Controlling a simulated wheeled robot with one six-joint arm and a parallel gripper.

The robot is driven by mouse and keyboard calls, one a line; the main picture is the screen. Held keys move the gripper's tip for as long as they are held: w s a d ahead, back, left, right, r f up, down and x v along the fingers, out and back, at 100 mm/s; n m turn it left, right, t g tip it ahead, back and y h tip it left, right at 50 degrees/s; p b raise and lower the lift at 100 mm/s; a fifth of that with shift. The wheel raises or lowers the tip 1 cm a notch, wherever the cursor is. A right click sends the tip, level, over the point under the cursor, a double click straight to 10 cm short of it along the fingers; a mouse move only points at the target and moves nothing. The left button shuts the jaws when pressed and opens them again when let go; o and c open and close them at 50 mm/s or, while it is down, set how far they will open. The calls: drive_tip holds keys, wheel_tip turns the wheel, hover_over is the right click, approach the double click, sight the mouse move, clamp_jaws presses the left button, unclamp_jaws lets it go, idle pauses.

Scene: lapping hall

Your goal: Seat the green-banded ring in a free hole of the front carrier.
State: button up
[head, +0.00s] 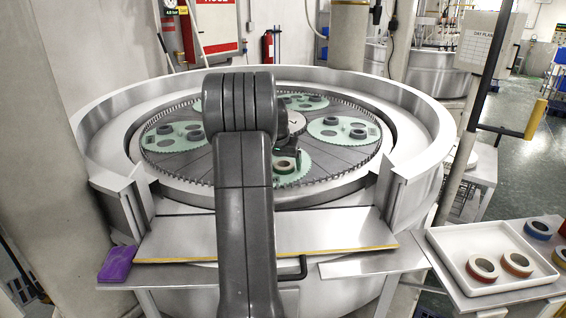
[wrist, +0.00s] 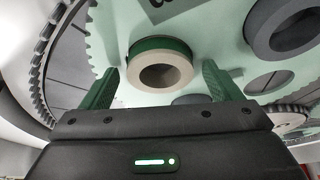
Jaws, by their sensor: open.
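The green-banded ring (wrist: 147,52) has a tan face and lies on the pale green front carrier (wrist: 112,30). In the wrist view it is between the two green fingers of my gripper (wrist: 160,84), with a gap at each side. My gripper is open. It is unclear whether the ring sits down in a hole or on the plate. In the head view the ring (head: 284,159) shows under my gripper (head: 289,152), and my arm hides the left of the front carrier (head: 299,178). A hole (wrist: 270,81) shows to the ring's right.
A dark ring (wrist: 289,27) sits on the carrier to the right. Other carriers (head: 326,137) with dark rings lie around the machine plate. A high metal rim (head: 425,150) surrounds it. A white tray (head: 443,247) with several banded rings stands at right; a purple block (head: 118,263) lies left.

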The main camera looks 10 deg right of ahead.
drive_tip(key=b+v, duration=0.1)
drive_tip(key=v, duration=1.1)
drive_tip(key=shift+r+b, duration=0.15)
drive_tip(key=shift+b, duration=0.2)
drive_tip(key=p+x, duration=0.2)
drive_tip(key=x, duration=1)
drive_tip(key=shift+w+r, duration=0.1)
drive_tip(key=shift+r, duration=0.15)
drive_tip(key=shift+r+b, duration=0.4)
drive_tip(key=shift+r, duration=0.8)
